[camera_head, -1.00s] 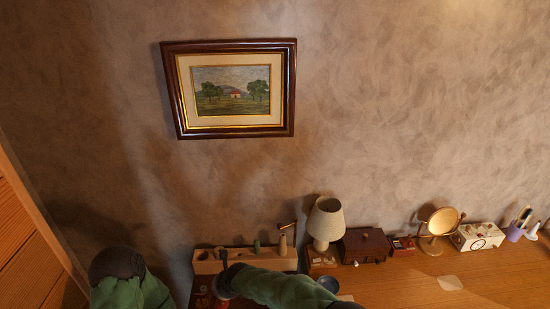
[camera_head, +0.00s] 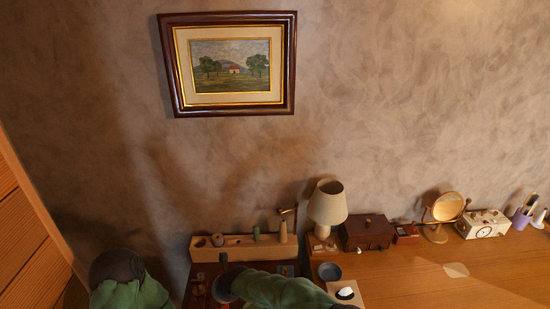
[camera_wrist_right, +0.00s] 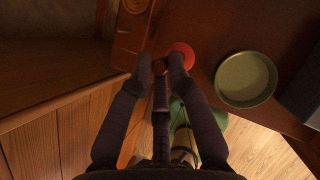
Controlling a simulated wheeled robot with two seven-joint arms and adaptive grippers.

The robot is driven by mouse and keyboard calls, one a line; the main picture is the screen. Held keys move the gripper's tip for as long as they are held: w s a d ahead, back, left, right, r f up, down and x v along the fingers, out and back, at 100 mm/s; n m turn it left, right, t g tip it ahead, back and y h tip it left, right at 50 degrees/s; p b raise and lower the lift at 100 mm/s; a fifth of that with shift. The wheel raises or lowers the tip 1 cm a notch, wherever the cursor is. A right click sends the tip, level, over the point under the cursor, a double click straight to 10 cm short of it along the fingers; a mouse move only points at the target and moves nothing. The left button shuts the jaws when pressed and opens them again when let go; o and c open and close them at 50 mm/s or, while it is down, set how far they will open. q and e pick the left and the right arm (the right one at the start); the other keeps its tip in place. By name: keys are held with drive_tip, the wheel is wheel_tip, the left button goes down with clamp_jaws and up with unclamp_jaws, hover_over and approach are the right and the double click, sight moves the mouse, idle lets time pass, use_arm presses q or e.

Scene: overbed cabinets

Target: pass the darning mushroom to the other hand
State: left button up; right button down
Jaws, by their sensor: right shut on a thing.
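My right gripper (camera_wrist_right: 159,66) is shut on the darning mushroom. In the right wrist view, a round red cap (camera_wrist_right: 183,53) shows at the fingertips, partly covered by one finger. A small brown part, which looks like its handle, shows between the fingers.
A wooden rack (camera_head: 238,250) with small items stands against the wall. To its right are a lamp (camera_head: 327,209), a dark red box (camera_head: 369,233), a round mirror (camera_head: 447,207) and a white box (camera_head: 484,224). A dark bowl (camera_head: 330,272) lies on the desk. Bare desk (camera_head: 420,280) extends right.

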drive_tip(key=shift+f, duration=0.65)
use_arm(q)
drive_tip(key=shift+f, duration=0.65)
use_arm(e)
drive_tip(key=shift+w, duration=0.1)
use_arm(q)
drive_tip(key=shift+r, duration=0.1)
use_arm(e)
drive_tip(key=shift+r, duration=0.15)
